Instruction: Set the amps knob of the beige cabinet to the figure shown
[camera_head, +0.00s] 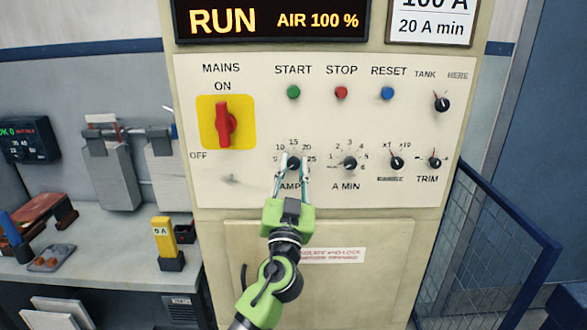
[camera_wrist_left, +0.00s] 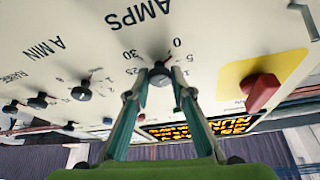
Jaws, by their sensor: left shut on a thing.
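The beige cabinet (camera_head: 330,215) fills the middle of the head view. Its black amps knob (camera_head: 294,162) sits low on the panel, with figures around it. My left gripper (camera_head: 293,168) is shut on this knob, one finger on each side. The left wrist view shows the same knob (camera_wrist_left: 160,76) upside down between the fingertips; the scale there shows 0, 5, 25 and 30. The fingers hide part of the scale, and I cannot tell the pointer's exact reading. A card (camera_head: 432,22) at the top right reads "100 A" and "20 A min", its top cut off.
The red mains switch (camera_head: 223,124) is up and left of the amps knob. The A MIN knob (camera_head: 349,163) is close on its right. A display (camera_head: 272,20) reads RUN, AIR 100 %. A blue mesh barrier (camera_head: 490,245) stands at the right.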

